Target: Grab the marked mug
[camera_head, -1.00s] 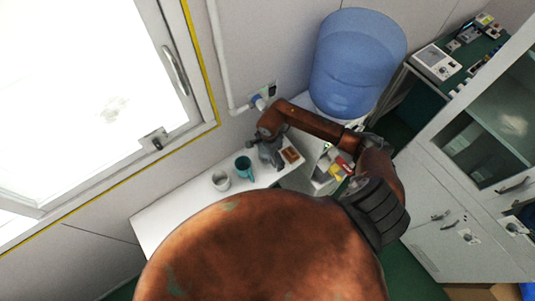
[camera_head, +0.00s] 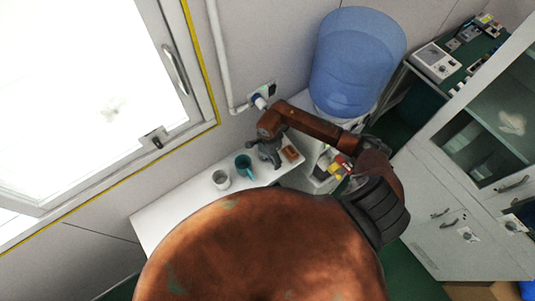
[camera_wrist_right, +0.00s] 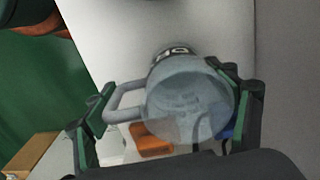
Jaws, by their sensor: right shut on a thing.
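A translucent grey mug (camera_wrist_right: 188,100) with a dark band and pale lettering near its far end shows in the right wrist view. Its handle (camera_wrist_right: 122,102) points left. My right gripper (camera_wrist_right: 167,100) is shut on it, with one green-padded finger at the handle side and the other against the right side. In the head view my right gripper (camera_head: 268,154) is over the white table (camera_head: 165,212), and I cannot make out the held mug there. A teal mug (camera_head: 243,166) and a pale grey mug (camera_head: 220,180) stand to its left. My left gripper is not in view.
A small orange-brown object (camera_head: 290,154) lies on the table right of the gripper. A large blue water bottle (camera_head: 357,62) stands behind at the right. A wall pipe and a window border the table's back. The table's left end is clear.

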